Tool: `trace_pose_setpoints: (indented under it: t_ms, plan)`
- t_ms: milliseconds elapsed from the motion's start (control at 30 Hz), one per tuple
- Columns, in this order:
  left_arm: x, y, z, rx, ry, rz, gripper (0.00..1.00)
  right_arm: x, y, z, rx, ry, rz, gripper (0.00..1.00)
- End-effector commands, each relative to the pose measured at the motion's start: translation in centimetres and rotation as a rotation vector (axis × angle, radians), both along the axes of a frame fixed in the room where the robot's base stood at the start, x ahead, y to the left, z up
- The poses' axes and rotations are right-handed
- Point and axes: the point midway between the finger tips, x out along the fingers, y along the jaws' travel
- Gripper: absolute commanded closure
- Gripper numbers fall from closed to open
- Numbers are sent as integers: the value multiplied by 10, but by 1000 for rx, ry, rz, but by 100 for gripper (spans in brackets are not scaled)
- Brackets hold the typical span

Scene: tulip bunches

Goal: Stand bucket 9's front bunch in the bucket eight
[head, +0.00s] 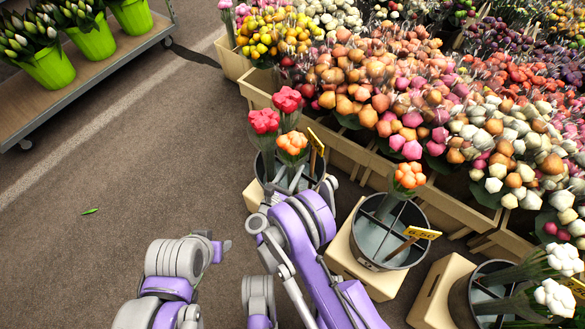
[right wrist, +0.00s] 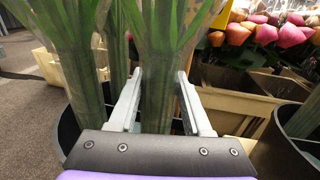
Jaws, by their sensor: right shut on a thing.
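An orange tulip bunch (head: 292,146) stands at the front of the left dark bucket (head: 262,168), before two red-pink bunches (head: 275,108). My right gripper (right wrist: 158,88) is shut on green wrapped stems (right wrist: 160,95), which appear to be those of this front bunch; it is also at that bucket in the head view (head: 291,182). The stems look upright, their lower ends hidden. The middle bucket (head: 365,240) has dividers, one orange bunch (head: 408,176) at its back and open compartments in front. Bucket numbers are not legible.
A right bucket (head: 461,300) holds white bunches (head: 556,276). Yellow tags (head: 422,233) stick up from the buckets. Wooden crates of flowers (head: 262,97) line the back. A cart (head: 120,68) with green pots stands upper left.

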Motion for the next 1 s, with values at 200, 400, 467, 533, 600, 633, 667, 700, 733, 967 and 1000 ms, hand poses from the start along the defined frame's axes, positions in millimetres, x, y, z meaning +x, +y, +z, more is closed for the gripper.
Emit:
trace_pose_setpoints:
  t_ms: [200,400,467,533,600,633,667,700,733,967,1000]
  plan:
    - [0,0,0,0,0,0,50,0,0,-7,0,-1,0,100]
    - [0,0,0,0,0,0,50,0,0,-9,0,0,0,31]
    - [0,0,0,0,0,0,50,0,0,-9,0,0,0,20]
    - [0,0,0,0,0,0,50,0,0,-9,0,0,0,16]
    - [0,0,0,0,0,0,50,0,0,-9,0,0,0,16]
    - [0,0,0,0,0,0,50,0,0,-9,0,0,0,16]
    - [0,0,0,0,0,0,50,0,0,-9,0,0,0,16]
    - [0,0,0,0,0,0,50,0,0,-9,0,0,0,16]
    - [0,0,0,0,0,0,50,0,0,-9,0,0,0,11]
    - [0,0,0,0,0,0,50,0,0,-9,0,0,0,0]
    - [0,0,0,0,0,0,50,0,0,-9,0,0,0,0]
